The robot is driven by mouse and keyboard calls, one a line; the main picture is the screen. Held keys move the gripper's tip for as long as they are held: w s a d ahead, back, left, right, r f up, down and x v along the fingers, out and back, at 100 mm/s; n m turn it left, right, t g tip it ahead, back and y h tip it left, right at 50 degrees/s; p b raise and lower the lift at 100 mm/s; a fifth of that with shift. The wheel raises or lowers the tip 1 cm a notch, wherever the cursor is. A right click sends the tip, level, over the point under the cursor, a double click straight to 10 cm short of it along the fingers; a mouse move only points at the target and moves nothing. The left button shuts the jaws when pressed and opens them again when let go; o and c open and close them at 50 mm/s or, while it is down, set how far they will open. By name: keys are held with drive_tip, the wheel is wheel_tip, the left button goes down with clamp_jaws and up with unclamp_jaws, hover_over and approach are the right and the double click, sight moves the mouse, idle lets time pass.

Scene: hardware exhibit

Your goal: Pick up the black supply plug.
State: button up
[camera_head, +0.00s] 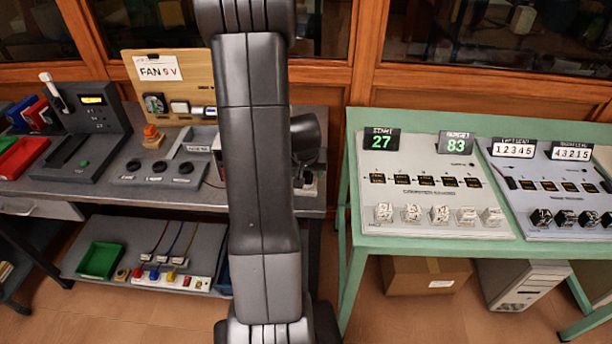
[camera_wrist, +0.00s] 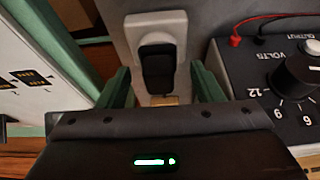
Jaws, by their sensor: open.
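The black supply plug (camera_wrist: 157,68) sits in a white wall-type socket block (camera_wrist: 133,35) in the upper middle of the wrist view. My gripper (camera_wrist: 161,76) is open, with one green finger to the left of the plug and one to the right. A gap shows between the plug and each finger. Whether the fingers reach down to the plug's depth I cannot tell. In the head view my arm hides most of the area around the plug, and I cannot make the plug out there.
A dark power supply (camera_wrist: 262,58) with a voltage knob and red lead stands close to the right finger. A white panel (camera_wrist: 20,75) lies left. In the head view, a green table (camera_head: 350,150) stands right and a grey bench (camera_head: 205,198) left.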

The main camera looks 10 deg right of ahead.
drive_tip(key=c, duration=1.1)
drive_tip(key=shift+r, duration=0.15)
wheel_tip(320, 180, up, 10)
drive_tip(key=shift+f, duration=0.1)
